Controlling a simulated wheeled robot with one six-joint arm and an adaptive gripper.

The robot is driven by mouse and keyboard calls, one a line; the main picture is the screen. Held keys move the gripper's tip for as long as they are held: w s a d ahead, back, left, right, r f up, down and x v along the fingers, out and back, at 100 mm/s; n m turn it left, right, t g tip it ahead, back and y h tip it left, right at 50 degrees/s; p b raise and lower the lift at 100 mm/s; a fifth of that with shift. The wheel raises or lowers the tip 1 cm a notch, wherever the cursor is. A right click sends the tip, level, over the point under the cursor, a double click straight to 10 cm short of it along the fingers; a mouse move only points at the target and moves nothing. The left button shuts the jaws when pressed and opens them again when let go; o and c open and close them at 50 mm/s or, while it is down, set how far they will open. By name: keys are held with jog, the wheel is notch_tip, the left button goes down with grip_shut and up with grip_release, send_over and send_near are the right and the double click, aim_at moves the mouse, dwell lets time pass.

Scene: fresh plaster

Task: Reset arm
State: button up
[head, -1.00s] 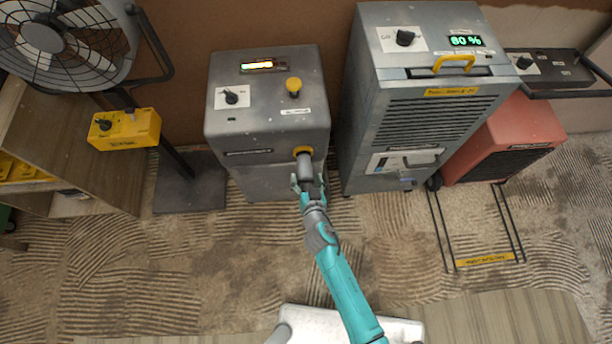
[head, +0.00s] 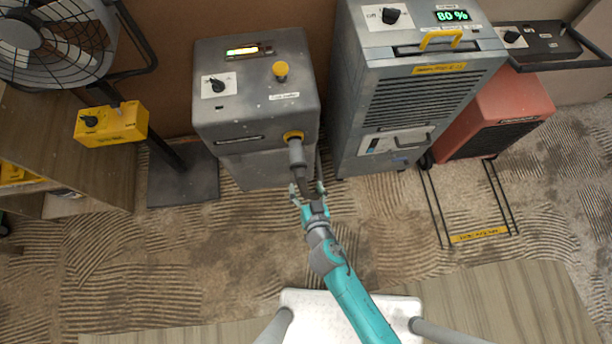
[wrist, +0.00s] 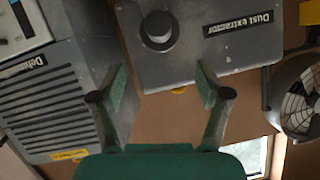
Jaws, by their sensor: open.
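My gripper (head: 308,188) is open and empty in the head view, just in front of the grey dust extractor (head: 255,105).
The grey dehumidifier (head: 415,100), reading 80 %, stands right of the extractor, with a red heater (head: 505,110) beyond it. A fan (head: 55,40) with a yellow control box (head: 112,124) stands left. Bare ridged floor (head: 170,255) lies in front.

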dwell(0.3)
jog(key=s+d+r+h, duration=0.1)
jog(key=s+d+r, duration=0.2)
jog(key=s+d, duration=0.45)
jog(key=s+d+r, duration=0.3)
jog(key=s+d, duration=0.4)
jog(key=s, duration=0.1)
jog(key=s+d+r+t+h, duration=0.1)
jog(key=s+d+r, duration=0.2)
jog(key=r, duration=0.6)
jog(key=s+d+r+m+t+h, duration=0.1)
jog(key=s+d+r+h, duration=0.1)
jog(key=s+r, duration=0.6)
jog(key=shift+s+d+r, duration=0.3)
jog(key=shift+d+r, duration=0.05)
jog(key=shift+d, duration=0.35)
